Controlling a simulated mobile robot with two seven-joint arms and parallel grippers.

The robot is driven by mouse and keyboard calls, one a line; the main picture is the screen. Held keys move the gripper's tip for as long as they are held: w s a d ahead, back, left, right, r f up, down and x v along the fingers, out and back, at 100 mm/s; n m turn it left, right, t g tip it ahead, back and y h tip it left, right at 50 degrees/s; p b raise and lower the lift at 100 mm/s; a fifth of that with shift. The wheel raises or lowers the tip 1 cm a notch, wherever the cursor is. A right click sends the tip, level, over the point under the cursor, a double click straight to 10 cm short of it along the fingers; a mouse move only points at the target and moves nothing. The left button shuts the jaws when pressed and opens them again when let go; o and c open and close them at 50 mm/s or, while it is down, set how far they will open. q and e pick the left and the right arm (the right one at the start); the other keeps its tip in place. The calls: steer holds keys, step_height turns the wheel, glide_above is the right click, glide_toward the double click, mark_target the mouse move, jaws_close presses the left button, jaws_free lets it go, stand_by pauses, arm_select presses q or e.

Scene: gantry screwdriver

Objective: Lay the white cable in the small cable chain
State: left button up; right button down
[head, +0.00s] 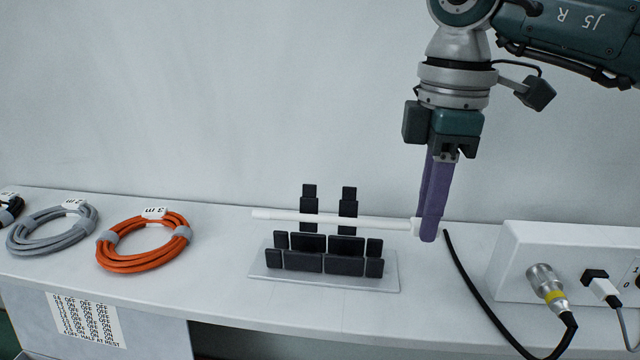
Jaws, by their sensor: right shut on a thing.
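The white cable (335,219) is a straight, rod-like piece, held about level. My right gripper (428,232), with purple fingers, is shut on the cable's right end. The small cable chain (325,263) is a row of black links on a grey base plate (330,282) on the shelf. Two taller black tabs (309,205) rise at its back. In the picture the cable runs across the chain's upper part, in front of the tall tabs and over the lower front links. I cannot tell whether it touches the chain. My left gripper is not in view.
An orange cable coil (145,243) and a grey coil (52,231) lie to the left on the white shelf (215,285). A white box (520,250) with connectors and a black cable (480,310) stand at the right. A wall closes off the back.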

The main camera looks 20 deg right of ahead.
step_height(320, 180, down, 2)
steer(key=shift+f+b, duration=0.1)
steer(key=shift+b, duration=0.55)
steer(key=shift+f+b, duration=1.1)
steer(key=shift+f, duration=0.5)
steer(key=c, duration=0.7)
jaws_free()
steer(key=shift+o, duration=0.2)
steer(key=shift+r, duration=0.55)
step_height(320, 180, up, 8)
steer(key=b, duration=0.2)
steer(key=shift+d+b, duration=0.1)
steer(key=shift+b, duration=0.2)
steer(key=shift+r, duration=0.45)
